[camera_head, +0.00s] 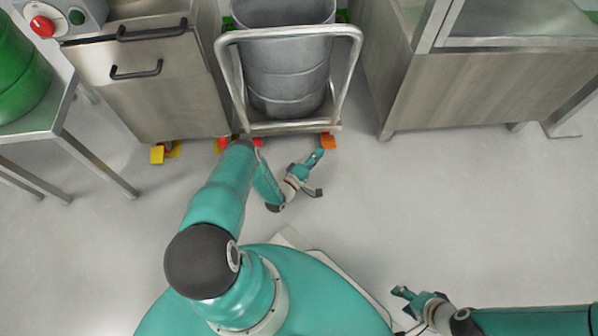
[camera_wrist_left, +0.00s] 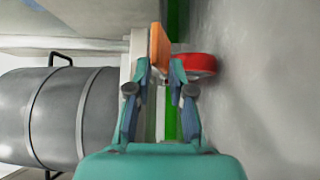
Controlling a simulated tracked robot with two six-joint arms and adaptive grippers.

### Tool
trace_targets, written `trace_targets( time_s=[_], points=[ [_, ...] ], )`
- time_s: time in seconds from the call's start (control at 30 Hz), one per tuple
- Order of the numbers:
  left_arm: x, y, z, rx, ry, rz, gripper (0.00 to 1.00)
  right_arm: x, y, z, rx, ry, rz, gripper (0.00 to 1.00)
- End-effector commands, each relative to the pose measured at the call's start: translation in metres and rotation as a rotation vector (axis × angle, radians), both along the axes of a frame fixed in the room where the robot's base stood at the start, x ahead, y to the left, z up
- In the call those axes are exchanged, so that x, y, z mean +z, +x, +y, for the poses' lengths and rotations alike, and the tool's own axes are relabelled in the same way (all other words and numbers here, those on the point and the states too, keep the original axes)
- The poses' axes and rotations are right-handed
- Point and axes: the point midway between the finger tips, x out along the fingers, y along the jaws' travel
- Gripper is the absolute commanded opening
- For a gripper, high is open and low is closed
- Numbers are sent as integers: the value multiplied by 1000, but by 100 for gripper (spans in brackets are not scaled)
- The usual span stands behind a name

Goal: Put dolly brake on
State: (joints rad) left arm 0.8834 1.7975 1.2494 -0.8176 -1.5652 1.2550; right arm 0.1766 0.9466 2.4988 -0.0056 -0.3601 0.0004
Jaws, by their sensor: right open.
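The dolly (camera_head: 290,127) stands at the back centre and carries a grey steel drum (camera_head: 288,70). Its orange brake pedal (camera_head: 329,141) sticks out low at the front right corner. In the left wrist view, the orange pedal (camera_wrist_left: 159,46) is straight ahead, with a red wheel (camera_wrist_left: 195,65) beside it. My left gripper (camera_head: 317,156) is open and close in front of the pedal. Its fingertips in the left wrist view (camera_wrist_left: 159,68) lie to either side of the pedal's near end; contact cannot be told. My right gripper (camera_head: 401,291) is open and empty over the floor at lower right.
A steel cabinet (camera_head: 150,85) on yellow-braked castors stands left of the dolly. A steel table (camera_head: 50,125) with a green drum (camera_head: 18,75) is at far left. A large steel unit (camera_head: 470,95) stands to the right. The floor (camera_head: 450,200) at centre right is clear.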

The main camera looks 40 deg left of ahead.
Motion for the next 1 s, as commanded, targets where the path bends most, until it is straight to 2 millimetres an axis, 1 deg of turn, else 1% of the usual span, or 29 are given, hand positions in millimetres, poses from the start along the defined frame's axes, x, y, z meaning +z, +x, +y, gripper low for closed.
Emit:
trace_targets(
  time_s=[0.2, 1.0],
  points=[
    [3, -16, -1, 1, -1, 1, 21, 7, 0, 0, 0, 0, 0, 48],
    [9, -71, -5, 1, -1, 2, 21, 24, 0, 0, 0, 0, 0, 48]
  ],
)
